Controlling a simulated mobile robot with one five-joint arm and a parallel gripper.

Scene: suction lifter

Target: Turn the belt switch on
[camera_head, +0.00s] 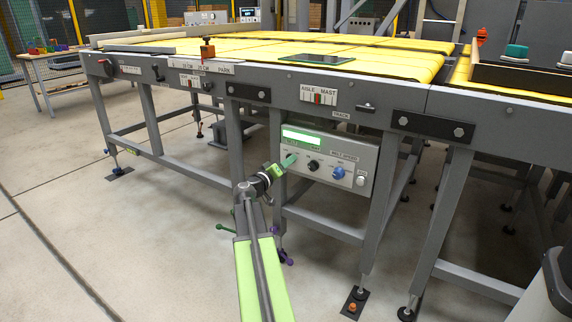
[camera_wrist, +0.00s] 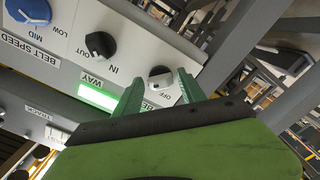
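The belt switch is a small round knob (camera_wrist: 160,78) with a pale face and a dark rim in the wrist view. The word OFF and a partly hidden label lie beside it; I cannot tell which way it points. My gripper (camera_wrist: 159,90) has its two green fingers apart, one on each side of the knob's near edge. Whether they touch it is unclear. In the head view my gripper (camera_head: 289,161) is at the left part of the grey control panel (camera_head: 345,155), hiding the switch there.
The panel also has a black WAY knob (camera_wrist: 100,45), a blue belt speed knob (camera_head: 338,173) and a lit green display (camera_head: 303,138). It hangs under the yellow belt table (camera_head: 340,50), between grey legs (camera_head: 381,190). A dark tablet (camera_head: 317,59) lies on the belt.

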